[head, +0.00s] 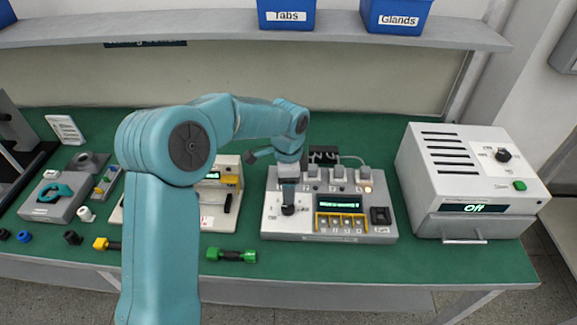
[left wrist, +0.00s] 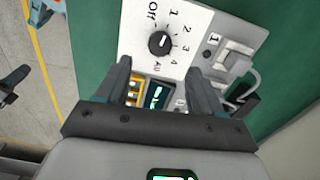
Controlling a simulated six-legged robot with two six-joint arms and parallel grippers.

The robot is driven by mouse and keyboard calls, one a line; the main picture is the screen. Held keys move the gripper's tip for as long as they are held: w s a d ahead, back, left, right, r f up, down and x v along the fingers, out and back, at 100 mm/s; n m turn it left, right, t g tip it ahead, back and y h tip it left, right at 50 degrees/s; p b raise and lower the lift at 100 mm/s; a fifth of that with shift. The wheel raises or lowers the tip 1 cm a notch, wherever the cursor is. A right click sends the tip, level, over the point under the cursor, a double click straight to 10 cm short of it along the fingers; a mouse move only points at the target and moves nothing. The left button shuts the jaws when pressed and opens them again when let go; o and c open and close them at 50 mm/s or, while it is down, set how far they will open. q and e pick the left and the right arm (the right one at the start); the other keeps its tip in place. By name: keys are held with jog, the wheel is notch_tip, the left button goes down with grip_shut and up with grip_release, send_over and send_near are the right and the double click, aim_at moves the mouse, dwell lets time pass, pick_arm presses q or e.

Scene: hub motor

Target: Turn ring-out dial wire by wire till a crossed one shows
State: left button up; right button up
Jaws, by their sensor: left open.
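The ring-out tester (head: 381,236) is a light grey box on the green bench, with a lit green display (head: 338,204) whose text is too small to read. Its black dial (left wrist: 160,43) shows in the left wrist view, with marks Off, 1, 2, 3, 4 and All around it. A white line on the knob slants up and right; I cannot tell which mark it meets. My left gripper (head: 288,208) points down at the dial in the head view. In the left wrist view, its open fingers (left wrist: 162,80) stand apart with nothing between them. My right gripper is not seen.
An amber light (head: 367,189) glows by the rightmost socket of the tester. A grey machine (head: 458,165) reading Off stands to the right. Blue bins (head: 287,12) sit on the shelf above.

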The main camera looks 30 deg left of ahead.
pick_arm(q)
notch_tip(320, 180, up, 8)
jog(key=shift+r, duration=0.15)
jog(key=shift+d, duration=0.1)
dwell(2.2)
